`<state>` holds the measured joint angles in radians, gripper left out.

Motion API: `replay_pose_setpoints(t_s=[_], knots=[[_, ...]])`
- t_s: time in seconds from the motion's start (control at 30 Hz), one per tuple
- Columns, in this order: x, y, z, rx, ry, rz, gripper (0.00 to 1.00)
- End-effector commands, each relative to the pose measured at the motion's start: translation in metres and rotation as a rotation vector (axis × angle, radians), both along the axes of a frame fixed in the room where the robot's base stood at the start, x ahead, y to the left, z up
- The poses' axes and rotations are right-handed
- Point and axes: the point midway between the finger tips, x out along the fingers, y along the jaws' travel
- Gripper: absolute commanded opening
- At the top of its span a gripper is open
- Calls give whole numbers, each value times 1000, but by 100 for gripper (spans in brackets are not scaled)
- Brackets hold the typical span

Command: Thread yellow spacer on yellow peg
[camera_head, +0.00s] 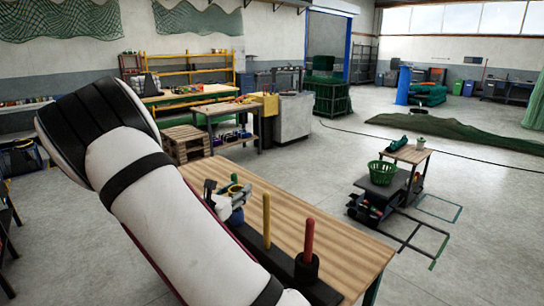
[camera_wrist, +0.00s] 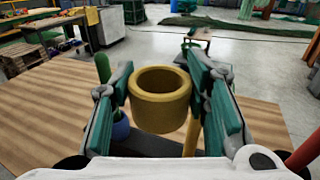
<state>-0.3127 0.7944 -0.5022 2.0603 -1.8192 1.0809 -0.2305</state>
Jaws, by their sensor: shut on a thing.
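My gripper (camera_head: 228,196) is above the wooden table, left of the yellow peg (camera_head: 266,221) in the head view. In the wrist view, its teal-padded fingers are shut on the yellow spacer (camera_wrist: 160,108), a short, wide ring whose open top faces up. The yellow peg (camera_wrist: 192,134) shows below and right of the spacer in the wrist view, partly hidden by it. In the head view the peg's top is bare and the spacer is apart from it. The peg stands upright on a dark base (camera_head: 283,262), whose left part my arm hides.
A red peg (camera_head: 307,238) with a dark cylinder at its foot stands right of the yellow peg. A green peg (camera_wrist: 103,70) with a blue piece (camera_wrist: 120,128) low on it stands left. The wooden tabletop (camera_head: 335,244) is clear on the right.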

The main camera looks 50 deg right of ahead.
Motion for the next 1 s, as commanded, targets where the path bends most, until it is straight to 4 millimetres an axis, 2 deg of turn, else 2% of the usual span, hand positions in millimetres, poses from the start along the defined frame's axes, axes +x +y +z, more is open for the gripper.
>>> replay_pose_setpoints(t_s=[0.03,0.2,0.37,0.57,1.0], knots=[[-10,-20,19,1,-6,-43,15],[-29,-64,52,0,-2,-138,15],[-37,-82,66,-1,2,-176,15],[-38,-85,62,-1,4,-183,15],[-37,-85,34,-1,4,-182,15]])
